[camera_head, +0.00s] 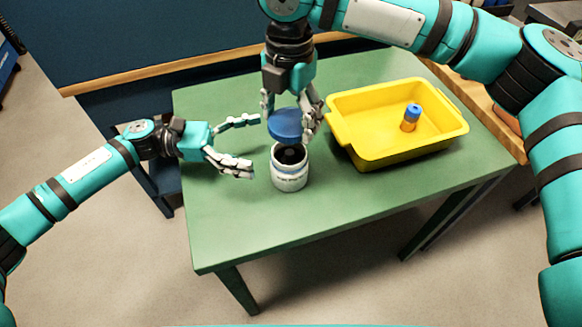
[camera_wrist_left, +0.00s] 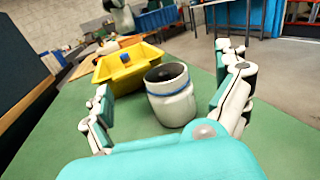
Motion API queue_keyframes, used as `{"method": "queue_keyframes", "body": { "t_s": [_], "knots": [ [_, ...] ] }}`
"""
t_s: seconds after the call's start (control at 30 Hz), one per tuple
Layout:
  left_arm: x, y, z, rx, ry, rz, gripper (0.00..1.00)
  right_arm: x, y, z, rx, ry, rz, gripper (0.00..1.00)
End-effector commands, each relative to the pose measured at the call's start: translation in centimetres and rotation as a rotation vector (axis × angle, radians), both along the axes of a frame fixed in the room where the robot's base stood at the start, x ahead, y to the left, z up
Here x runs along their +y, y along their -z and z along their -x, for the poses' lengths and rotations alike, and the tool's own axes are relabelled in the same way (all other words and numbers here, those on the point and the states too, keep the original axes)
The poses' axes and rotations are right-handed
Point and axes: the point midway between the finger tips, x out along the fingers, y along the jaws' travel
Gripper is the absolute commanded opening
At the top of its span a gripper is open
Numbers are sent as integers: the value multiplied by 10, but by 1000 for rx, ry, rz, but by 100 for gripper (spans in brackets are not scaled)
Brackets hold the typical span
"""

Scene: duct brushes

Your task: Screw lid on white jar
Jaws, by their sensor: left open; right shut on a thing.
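The white jar (camera_head: 289,178) stands upright on the green table with its dark mouth open and a blue band near its top. It also shows in the left wrist view (camera_wrist_left: 172,108), ahead of the palm and between the spread fingers. The blue lid (camera_head: 286,127) is above the jar, apart from its mouth as far as I can tell. My right gripper (camera_head: 292,110) is shut on the lid from above. My left gripper (camera_head: 250,148) is open and empty, just left of the jar, its fingers pointing toward it.
A yellow tray (camera_head: 400,153) sits right of the jar, close to my right gripper. It holds an orange bottle with a blue cap (camera_head: 410,118). The green table (camera_head: 300,229) is clear in front of the jar. A wall with a wooden rail is behind.

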Motion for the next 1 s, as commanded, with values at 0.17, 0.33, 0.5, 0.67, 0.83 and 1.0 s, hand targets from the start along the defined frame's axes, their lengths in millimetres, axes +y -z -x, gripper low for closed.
{"method": "queue_keyframes", "body": {
  "t_s": [0.17,0.33,0.5,0.67,0.83,1.0],
  "knots": [
    [0,33,0,6,-1,-1,100,0,0,0,0,0,0,48],
    [0,67,0,5,-1,-1,100,0,0,0,0,0,0,48],
    [-32,67,3,0,4,2,100,0,0,0,0,0,0,48],
    [-57,68,4,1,3,1,100,0,0,0,0,0,0,48],
    [-71,68,4,1,1,0,100,0,0,0,0,0,0,48],
    [-75,68,4,1,0,0,100,0,0,0,0,0,0,48]
  ]
}}
